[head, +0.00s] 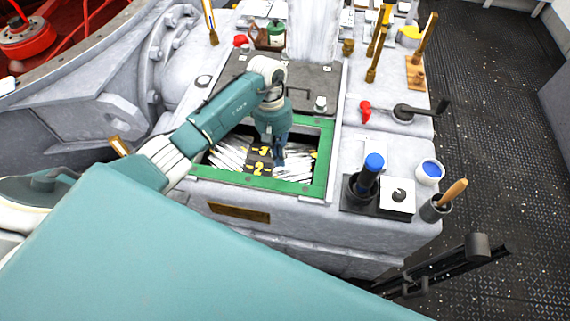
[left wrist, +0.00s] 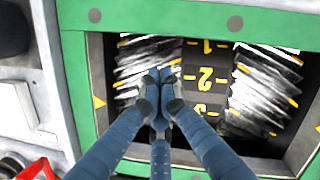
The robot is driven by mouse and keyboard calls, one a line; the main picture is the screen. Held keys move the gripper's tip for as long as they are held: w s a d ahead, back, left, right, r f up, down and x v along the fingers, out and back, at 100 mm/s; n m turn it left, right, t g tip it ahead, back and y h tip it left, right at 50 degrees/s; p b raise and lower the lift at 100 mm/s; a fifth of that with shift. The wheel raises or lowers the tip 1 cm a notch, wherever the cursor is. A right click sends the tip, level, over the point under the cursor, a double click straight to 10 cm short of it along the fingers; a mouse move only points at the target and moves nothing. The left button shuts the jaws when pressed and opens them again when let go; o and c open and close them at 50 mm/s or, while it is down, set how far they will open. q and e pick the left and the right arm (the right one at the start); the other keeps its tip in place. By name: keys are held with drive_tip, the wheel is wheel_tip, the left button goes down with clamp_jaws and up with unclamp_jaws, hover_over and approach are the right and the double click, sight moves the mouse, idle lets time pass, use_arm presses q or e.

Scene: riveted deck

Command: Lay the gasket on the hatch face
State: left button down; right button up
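A green rectangular frame (head: 256,183) with round studs surrounds an open hatch in the grey block. It also shows in the left wrist view (left wrist: 180,18). I cannot tell whether this frame is the gasket or part of the hatch, and I see no separate loose gasket. Inside the opening are white bristly bundles (head: 229,155) and a dark strip with yellow numbers (left wrist: 205,75). My left gripper (head: 279,160) points down over the opening. In the left wrist view its blue fingers (left wrist: 160,78) meet at the tips, with nothing visible between them. My right gripper is not in view.
Right of the hatch stand a blue-topped black cylinder (head: 369,175), a white pot with blue contents (head: 430,171) and a cup with a wooden handle (head: 437,208). A dark panel with a handle (head: 305,90) lies behind the hatch. Several wooden-handled tools stand further back.

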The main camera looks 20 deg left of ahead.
sight(287, 182)
use_arm(q)
drive_tip(key=s+d+p, duration=0.2)
drive_tip(key=d, duration=0.1)
drive_tip(key=shift+s+r, duration=0.1)
drive_tip(key=shift+s, duration=0.25)
drive_tip(key=s+d+b, duration=0.1)
drive_tip(key=b, duration=0.6)
drive_tip(key=shift+s, duration=0.1)
